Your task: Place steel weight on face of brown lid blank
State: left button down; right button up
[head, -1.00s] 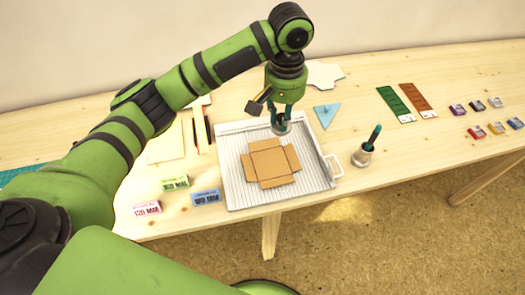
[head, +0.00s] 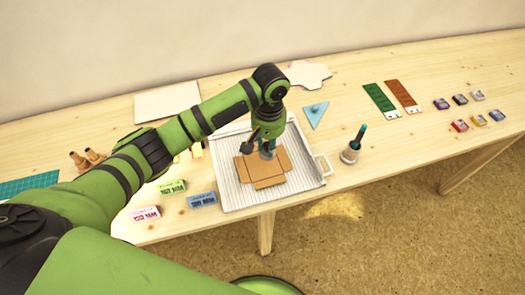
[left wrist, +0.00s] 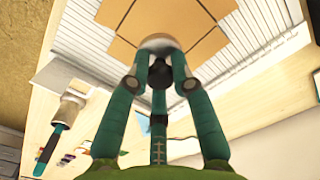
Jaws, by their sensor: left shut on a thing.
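The brown lid blank (head: 268,182) lies flat on a white ribbed tray (head: 233,200), its flaps spread. It also shows in the left wrist view (left wrist: 200,48). My left gripper (head: 267,148) points down over the blank's back part. Its fingers are shut on the dark knob of the steel weight (head: 267,156). In the left wrist view my left gripper (left wrist: 160,78) grips that knob, and the weight's shiny rim (left wrist: 158,41) shows against the blank. The weight is mostly hidden by the fingers. I cannot tell whether it touches the blank. My right gripper is not in view.
Pink, green and blue stamped blocks (head: 201,200) stand left of the tray. A brush in a cup (head: 350,155) stands to the right. A blue triangle (head: 315,116), colour strips (head: 381,100) and several small inkpads (head: 460,99) lie farther right.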

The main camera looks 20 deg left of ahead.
aim_at(263, 152)
pick_arm(q)
jog(key=shift+s+a+f, duration=0.35)
jog(key=shift+a+f, duration=0.05)
jog(key=shift+a, duration=0.1)
jog(key=shift+f+p, duration=0.3)
jog(key=shift+f, duration=1.7)
jog(key=shift+f, duration=0.1)
jog(key=c, duration=1.1)
grip_release()
notch_tip(263, 152, up, 12)
jog(key=shift+r, duration=0.15)
